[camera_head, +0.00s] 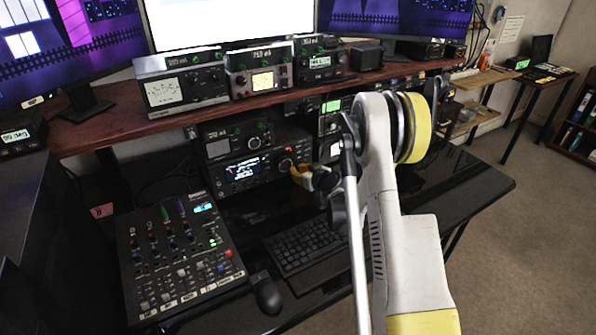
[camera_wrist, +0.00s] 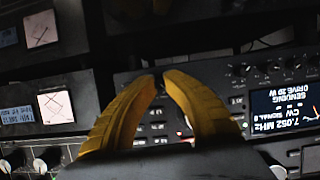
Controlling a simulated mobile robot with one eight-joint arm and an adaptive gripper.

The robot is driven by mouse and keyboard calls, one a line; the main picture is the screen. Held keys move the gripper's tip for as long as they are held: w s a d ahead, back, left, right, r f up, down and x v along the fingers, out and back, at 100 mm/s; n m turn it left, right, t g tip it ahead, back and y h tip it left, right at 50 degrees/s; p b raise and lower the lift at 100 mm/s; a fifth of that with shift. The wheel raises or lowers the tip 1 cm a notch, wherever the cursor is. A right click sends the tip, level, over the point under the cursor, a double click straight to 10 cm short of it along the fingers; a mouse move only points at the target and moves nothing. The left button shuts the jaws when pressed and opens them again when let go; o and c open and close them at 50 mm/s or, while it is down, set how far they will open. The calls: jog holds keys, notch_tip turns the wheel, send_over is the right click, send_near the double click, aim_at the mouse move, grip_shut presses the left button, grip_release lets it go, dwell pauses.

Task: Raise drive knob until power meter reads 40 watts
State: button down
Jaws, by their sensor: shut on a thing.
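My gripper (camera_head: 303,174) reaches the front of the black radio (camera_head: 243,170), at the right part of its panel. In the wrist view, its two yellow fingers (camera_wrist: 160,77) point at the panel and close in on a knob, which they and the gripper body mostly hide. I take it as the drive knob.
A large knob (camera_head: 286,163) sits just left of my gripper. More meter boxes (camera_head: 180,90) stand on the wooden shelf (camera_head: 130,128) above. A mixer (camera_head: 178,255), a keyboard (camera_head: 308,248) and a mouse (camera_head: 266,293) lie on the black desk below.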

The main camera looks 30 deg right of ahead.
jog(key=shift+m+y, duration=0.3)
dwell(0.4)
jog(key=c, duration=1.7)
grip_release()
jog(key=v, duration=1.2)
